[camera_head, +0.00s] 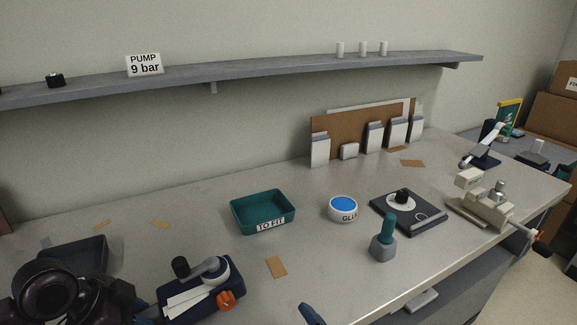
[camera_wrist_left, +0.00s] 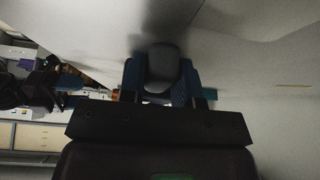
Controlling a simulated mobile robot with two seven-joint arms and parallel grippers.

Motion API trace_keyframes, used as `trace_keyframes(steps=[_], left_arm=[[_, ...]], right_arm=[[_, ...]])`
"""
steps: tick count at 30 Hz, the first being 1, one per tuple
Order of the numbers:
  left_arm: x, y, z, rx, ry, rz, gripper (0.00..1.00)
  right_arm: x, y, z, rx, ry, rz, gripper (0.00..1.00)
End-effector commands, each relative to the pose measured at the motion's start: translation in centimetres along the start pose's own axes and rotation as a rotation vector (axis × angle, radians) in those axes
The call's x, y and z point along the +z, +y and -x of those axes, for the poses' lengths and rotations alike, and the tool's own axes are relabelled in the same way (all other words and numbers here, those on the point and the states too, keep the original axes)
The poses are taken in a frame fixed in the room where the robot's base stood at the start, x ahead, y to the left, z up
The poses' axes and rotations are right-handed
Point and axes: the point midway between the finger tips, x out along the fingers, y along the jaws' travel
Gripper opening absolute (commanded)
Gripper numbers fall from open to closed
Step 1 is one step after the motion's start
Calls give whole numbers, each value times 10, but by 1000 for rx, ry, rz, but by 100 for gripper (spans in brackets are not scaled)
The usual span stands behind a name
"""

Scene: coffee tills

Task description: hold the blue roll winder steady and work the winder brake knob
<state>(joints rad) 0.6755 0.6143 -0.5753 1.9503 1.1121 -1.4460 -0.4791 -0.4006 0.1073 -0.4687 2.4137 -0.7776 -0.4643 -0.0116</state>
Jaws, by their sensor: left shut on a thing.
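The blue roll winder (camera_head: 232,275) sits at the front left of the counter in the head view. It has a dark blue base, white strips, a grey arm on top, a black knob (camera_head: 180,267) and an orange knob (camera_head: 226,300) at its front right. My left gripper (camera_head: 143,312) is at the winder's left end, partly hidden by my dark arm. In the left wrist view its blue fingers (camera_wrist_left: 160,85) close around a rounded grey part (camera_wrist_left: 163,62), seemingly the winder's. Only a blue tip of my right gripper (camera_head: 312,315) shows at the bottom edge.
A dark tray (camera_head: 98,245) lies behind my left arm. A teal "TO FIT" tray (camera_head: 262,225), a "GLUE" tub (camera_head: 343,217), a green-handled tool (camera_head: 388,228) and a black plate device (camera_head: 425,218) stand to the right. A brown card (camera_head: 276,267) lies beside the winder on clear counter.

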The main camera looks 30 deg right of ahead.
Motion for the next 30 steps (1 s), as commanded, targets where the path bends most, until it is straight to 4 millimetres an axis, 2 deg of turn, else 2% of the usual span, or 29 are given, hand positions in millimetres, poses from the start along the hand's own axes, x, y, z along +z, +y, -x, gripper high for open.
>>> trace_keyframes(steps=[14, 30], left_arm=[[-1, 0, 1, -1, 2, -1, 0], [-1, 0, 1, -1, 2, -1, 0]], right_arm=[[33, 10, 49, 0, 136, 480, 63], [119, -3, 43, -92, -98, 172, 63]])
